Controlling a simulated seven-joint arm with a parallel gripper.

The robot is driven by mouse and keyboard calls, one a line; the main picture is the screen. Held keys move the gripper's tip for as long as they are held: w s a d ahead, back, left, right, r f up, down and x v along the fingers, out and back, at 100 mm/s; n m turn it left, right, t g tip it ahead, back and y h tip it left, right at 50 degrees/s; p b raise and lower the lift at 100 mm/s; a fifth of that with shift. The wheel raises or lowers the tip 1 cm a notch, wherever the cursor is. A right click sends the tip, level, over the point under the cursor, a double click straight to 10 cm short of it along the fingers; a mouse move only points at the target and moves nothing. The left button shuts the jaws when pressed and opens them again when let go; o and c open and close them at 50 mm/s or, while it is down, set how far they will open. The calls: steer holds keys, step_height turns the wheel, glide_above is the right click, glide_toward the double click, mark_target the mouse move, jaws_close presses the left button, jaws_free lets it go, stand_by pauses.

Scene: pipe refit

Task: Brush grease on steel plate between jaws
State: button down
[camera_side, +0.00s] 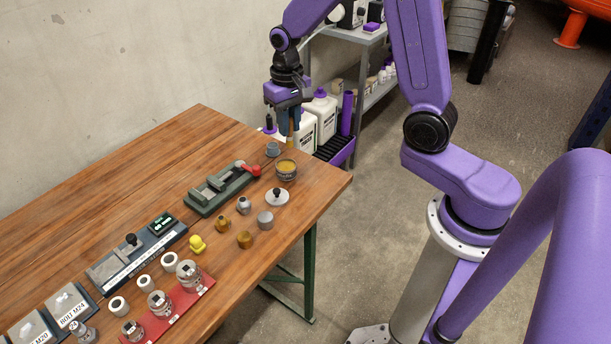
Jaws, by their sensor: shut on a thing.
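My gripper (289,114) is shut on a brush (290,141) that points down, its tan tip lowest. The brush hangs above and just behind an open glass jar of yellow-brown grease (286,168) near the table's far right corner. I cannot tell from this view whether the bristles carry grease. A green vise (222,188) with a red handle (250,170) lies on the table to the left of the jar. The steel plate between its jaws (216,183) is too small to make out clearly. A pale round lid with a dark knob (277,197) lies in front of the jar.
Grey and brass fittings (244,205) stand in front of the vise. A yellow fitting (197,244), white rings, a red rack (178,307) and a long gauge block (137,254) lie nearer. A grey cap (272,149) is behind the jar. The back left of the table is bare.

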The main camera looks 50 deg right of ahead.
steer(key=w+a+f+n, duration=0.1)
steer(key=w+a+f, duration=0.2)
steer(key=w+a, duration=0.45)
steer(key=w+a+f+n, duration=0.2)
steer(key=w+a+f, duration=0.1)
steer(key=w+a, duration=0.4)
steer(key=shift+s+a+f, duration=0.2)
steer(key=shift+f, duration=0.95)
steer(key=shift+s+a+f, duration=0.25)
steer(key=shift+f, duration=0.85)
steer(key=shift+s+a+f, duration=0.2)
steer(key=shift+f, duration=0.95)
steer(key=shift+w+f, duration=0.5)
steer(key=shift+w, duration=2.45)
steer(key=shift+s, duration=2.9)
step_height(320, 180, up, 8)
